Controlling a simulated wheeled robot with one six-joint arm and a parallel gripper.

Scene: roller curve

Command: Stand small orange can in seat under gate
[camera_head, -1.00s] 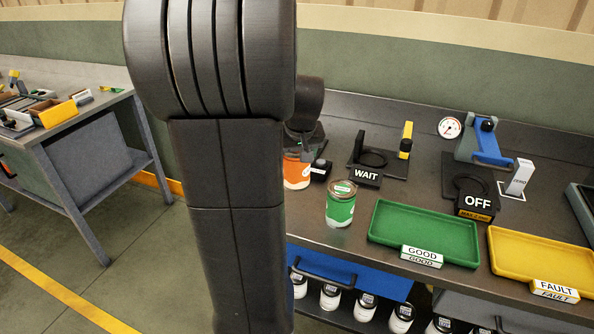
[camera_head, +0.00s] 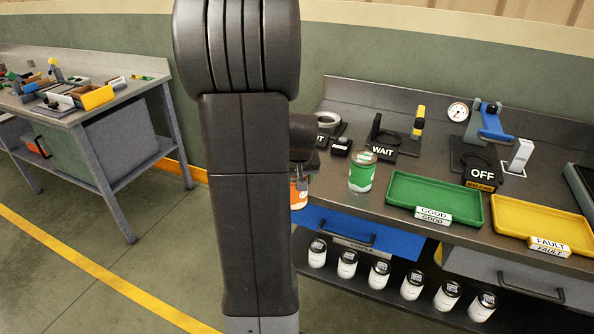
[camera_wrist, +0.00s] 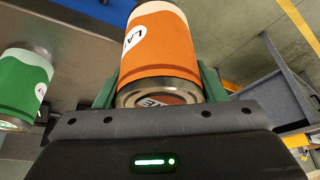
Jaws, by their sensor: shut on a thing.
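The small orange can (camera_wrist: 163,52) with a white label is clamped between the green fingers of my gripper (camera_wrist: 160,82) in the wrist view. In the head view only a strip of the can (camera_head: 298,195) shows beside my arm, in front of the bench edge. My gripper is mostly hidden there. A seat with a blue hinged arm (camera_head: 490,122) over it stands at the back right, behind the OFF sign (camera_head: 482,175). Another black seat with an upright bracket (camera_head: 376,130) stands behind the WAIT sign (camera_head: 382,150). I cannot tell which is the gate.
A green can (camera_head: 361,172) stands on the bench, left of the green GOOD tray (camera_head: 435,190). The yellow FAULT tray (camera_head: 545,225) is at right. A yellow-topped post (camera_head: 418,120) stands near the WAIT seat. A ring seat (camera_head: 327,119) shows beside my arm. White cans line the lower shelf.

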